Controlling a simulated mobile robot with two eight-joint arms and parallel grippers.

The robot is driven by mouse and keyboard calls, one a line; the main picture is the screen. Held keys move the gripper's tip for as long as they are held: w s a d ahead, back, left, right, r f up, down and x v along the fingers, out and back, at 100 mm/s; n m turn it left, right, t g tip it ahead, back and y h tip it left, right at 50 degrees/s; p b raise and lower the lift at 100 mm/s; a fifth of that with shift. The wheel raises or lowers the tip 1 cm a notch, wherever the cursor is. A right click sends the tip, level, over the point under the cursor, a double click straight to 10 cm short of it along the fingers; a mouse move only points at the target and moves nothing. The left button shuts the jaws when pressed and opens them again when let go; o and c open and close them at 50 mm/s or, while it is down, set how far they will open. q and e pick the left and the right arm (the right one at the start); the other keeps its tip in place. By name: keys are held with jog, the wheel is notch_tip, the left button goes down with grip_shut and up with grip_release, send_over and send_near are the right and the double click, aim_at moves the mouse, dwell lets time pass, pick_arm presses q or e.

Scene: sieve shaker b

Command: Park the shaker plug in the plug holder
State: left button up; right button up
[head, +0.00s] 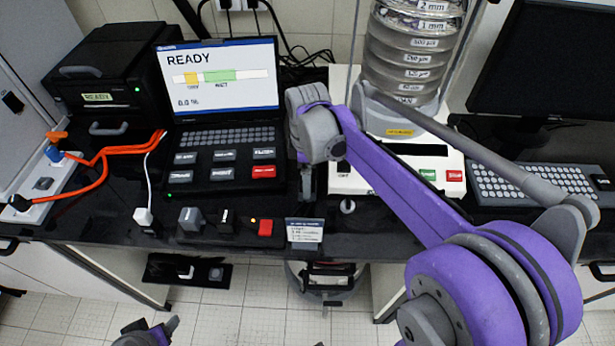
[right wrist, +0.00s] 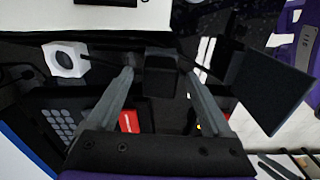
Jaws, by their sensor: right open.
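My right gripper (right wrist: 162,75) is open in the right wrist view. A small dark block (right wrist: 162,70) lies between and beyond its fingertips, and a dark line like a cable runs left from it. I cannot tell whether this block is the shaker plug or the plug holder. The fingers do not visibly touch it. In the head view my right arm hides most of this gripper, in front of the shaker (head: 400,150). A purple and grey part of my left arm (head: 146,332) shows at the bottom edge; its jaw state is unclear.
The laptop (head: 222,78) and its keypad stand left of my right wrist. A power strip (head: 40,185) with orange cables is at the left. A pale hexagonal part (right wrist: 65,58) lies near the shaker.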

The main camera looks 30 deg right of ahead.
pick_arm(q)
jog(key=shift+w+r+p, duration=0.15)
jog(key=shift+r+p, duration=0.15)
jog(key=shift+r, duration=0.15)
pick_arm(e)
notch_tip(320, 180, up, 10)
jog(key=shift+r, duration=0.1)
